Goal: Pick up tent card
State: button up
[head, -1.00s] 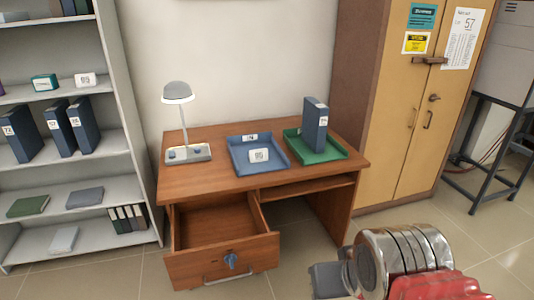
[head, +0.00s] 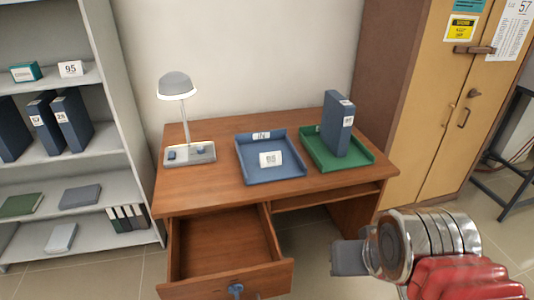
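A small white tent card (head: 270,159) with dark print stands in the blue tray (head: 287,173) on the wooden desk. Another white tent card (head: 70,69), marked 95, stands on the upper shelf at the left, beside a teal box. Which card the task means cannot be told from the pictures. My gripper (head: 347,258) is at the lower right, in front of the desk and apart from both cards. Its grey end shows, but whether its fingers are open or shut cannot be made out.
A lamp (head: 175,86) stands at the desk's left and a green tray (head: 327,158) with a dark blue binder (head: 337,124) at its right. The open drawer (head: 225,252) juts from the desk's front left. A yellow cabinet (head: 437,113) stands at the right; floor shows around the gripper.

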aim_at(268, 159)
jog(key=u, duration=0.3)
jog(key=i, duration=0.65)
jog(key=u, duration=0.8)
jog(key=i, duration=0.45)
jog(key=u, duration=0.3)
